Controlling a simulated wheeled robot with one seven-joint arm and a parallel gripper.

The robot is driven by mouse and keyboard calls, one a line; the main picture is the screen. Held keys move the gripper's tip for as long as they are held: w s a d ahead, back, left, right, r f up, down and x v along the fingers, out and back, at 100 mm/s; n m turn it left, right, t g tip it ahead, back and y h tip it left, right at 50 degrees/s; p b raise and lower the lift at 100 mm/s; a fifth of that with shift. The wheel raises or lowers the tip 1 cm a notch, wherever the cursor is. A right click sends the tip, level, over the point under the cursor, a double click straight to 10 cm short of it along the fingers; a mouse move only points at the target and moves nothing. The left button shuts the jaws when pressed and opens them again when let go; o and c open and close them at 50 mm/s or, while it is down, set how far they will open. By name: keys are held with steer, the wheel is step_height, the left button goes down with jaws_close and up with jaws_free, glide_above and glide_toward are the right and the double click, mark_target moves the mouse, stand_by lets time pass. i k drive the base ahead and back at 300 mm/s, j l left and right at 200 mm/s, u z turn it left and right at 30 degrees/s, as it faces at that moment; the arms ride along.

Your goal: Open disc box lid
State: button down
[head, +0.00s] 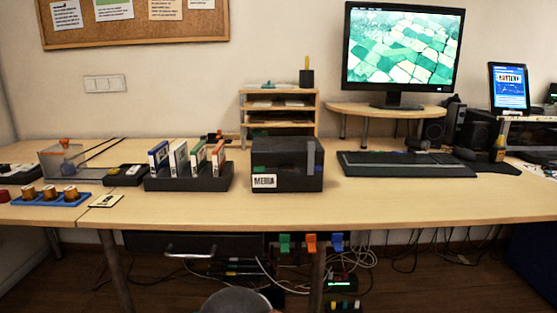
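A dark box (287,178) with a white label reading "MEDIA" stands on the desk near the middle of the head view, and it looks like the disc box. Its top looks closed, and no inside shows. A grey upright strip shows at its right side and a small green patch at its left front. The seam of the lid is too small to make out. My gripper is not in view. A rounded grey part at the bottom edge seems to be mine, well below and in front of the box.
A dark rack (189,182) with several upright cases stands left of the box. A wooden shelf unit (243,117) stands behind it. A keyboard (398,165) lies to the right. The desk (400,205) is clear in front of the box, with its front edge nearer me.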

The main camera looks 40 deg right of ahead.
mark_target(287, 153)
steer(key=z, duration=1.2)
steer(key=l+u, duration=0.15)
steer(key=k+j, duration=0.05)
